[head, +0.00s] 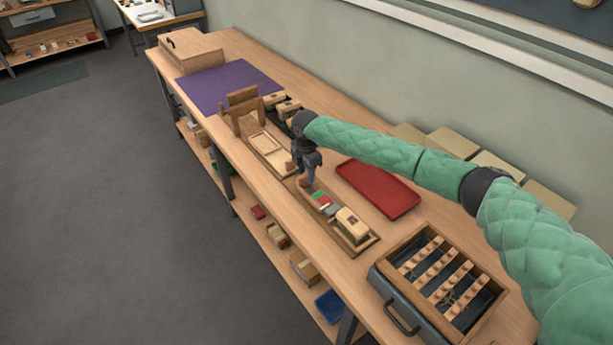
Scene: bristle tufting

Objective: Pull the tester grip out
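The tester (362,246) is a long narrow wooden base on the bench. It carries a red and green marked strip (322,200), a grey piece (331,211) and a pale wooden block (352,225) at its near end. My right gripper (304,181) points down at the far end of the tester, touching or just above it. The grip itself I cannot make out; the gripper may cover it. The gap between the fingers is too small to read. My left gripper is out of view.
A red tray (378,188) lies right of the tester. A drawer box (388,262) with rows of pegged wooden strips stands nearer. Beyond the gripper are a wooden fixture (243,108), a light wooden tray (266,144) and a purple mat (226,84). The wall bounds the right side.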

